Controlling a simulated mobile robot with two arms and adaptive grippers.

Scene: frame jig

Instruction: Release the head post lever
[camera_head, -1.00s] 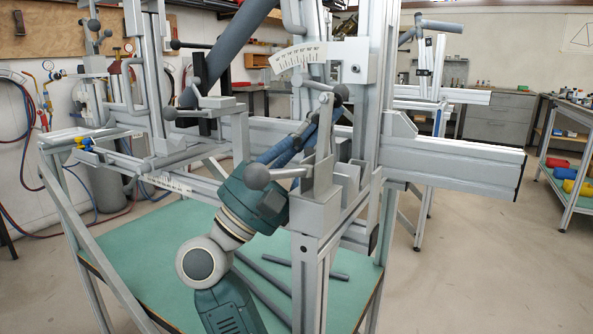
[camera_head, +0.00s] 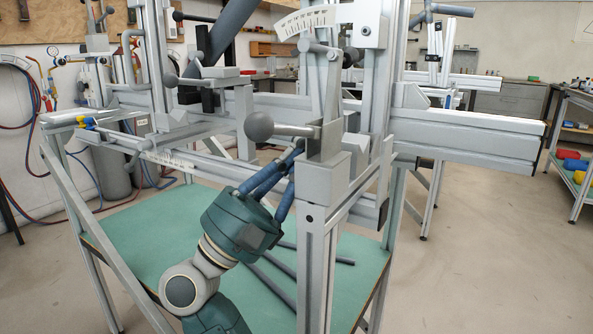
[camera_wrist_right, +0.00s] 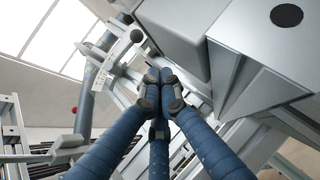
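A lever with a grey ball knob (camera_head: 259,126) and a short rod runs level into the block (camera_head: 322,160) on top of the near post. I cannot tell for sure that this is the head post lever. My right gripper (camera_head: 298,150) has its blue fingers just below and behind the rod, left of the block. Its tips are partly hidden there. In the right wrist view the three fingertips (camera_wrist_right: 161,92) meet with nothing visible between them, close beside a grey block (camera_wrist_right: 175,35). My left gripper is not in view.
An upright plate (camera_head: 327,85) rises from the block, below a white angle scale (camera_head: 305,20). Loose bars lie on the green shelf (camera_head: 150,240) below. A thick beam (camera_head: 470,135) extends right.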

